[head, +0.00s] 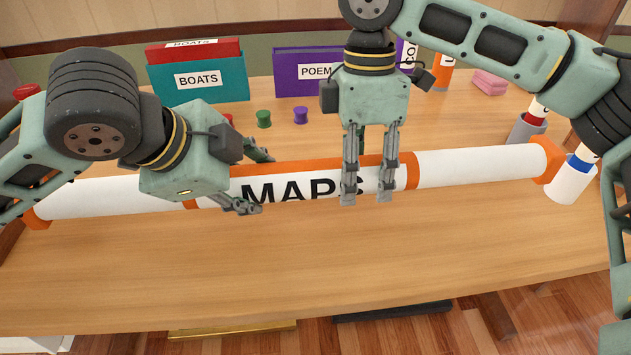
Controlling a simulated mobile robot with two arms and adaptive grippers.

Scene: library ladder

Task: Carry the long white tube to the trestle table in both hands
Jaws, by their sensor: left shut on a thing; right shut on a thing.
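The long white tube (478,165) has orange end caps, orange bands and the word MAPS in black. It lies lengthwise across the wooden table (330,265), from the far left to the right; I cannot tell whether it touches the top. My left gripper (258,182) is shut on the tube left of the lettering, one finger in front and one behind. My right gripper (366,200) comes from above and is shut on the tube at the end of the lettering, beside an orange band. My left arm hides part of the tube's left half.
Behind the tube stand a teal BOATS box (198,80), a purple POEM box (307,72), green (263,118) and purple (300,115) spools and a pink block (490,82). A white cup (572,180) stands close to the tube's right end. The tabletop in front is clear.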

